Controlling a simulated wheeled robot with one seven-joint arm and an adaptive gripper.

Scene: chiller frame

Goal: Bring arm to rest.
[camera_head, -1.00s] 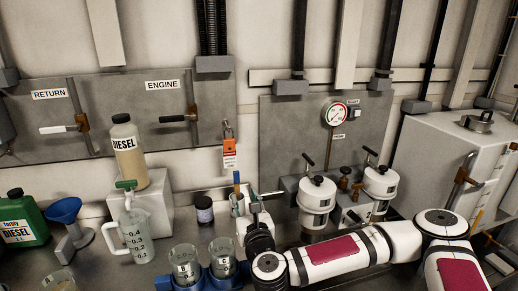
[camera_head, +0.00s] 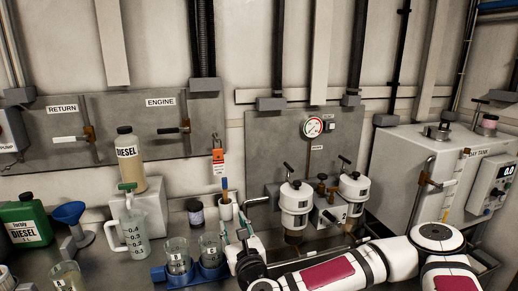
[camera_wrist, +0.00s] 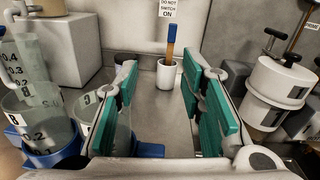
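My arm reaches in from the lower right of the head view, low across the front of the bench, with its white and dark red links in sight. My gripper (camera_head: 238,238) is beside the white cup (camera_head: 226,208) and the glass beakers. In the wrist view, my gripper (camera_wrist: 158,88) has its two teal-padded fingers wide apart with nothing between the pads. The white cup (camera_wrist: 170,78), holding a blue-tipped brush or stick (camera_wrist: 171,42), stands upright beyond the fingers, apart from them.
Beakers in a blue holder (camera_head: 158,275) stand close left of my gripper. A measuring jug (camera_head: 133,232), diesel bottle (camera_head: 129,160), blue funnel (camera_head: 69,212) and green can (camera_head: 27,222) are farther left. White filter housings (camera_head: 295,205) stand right; a grey tank (camera_head: 405,165) is beyond.

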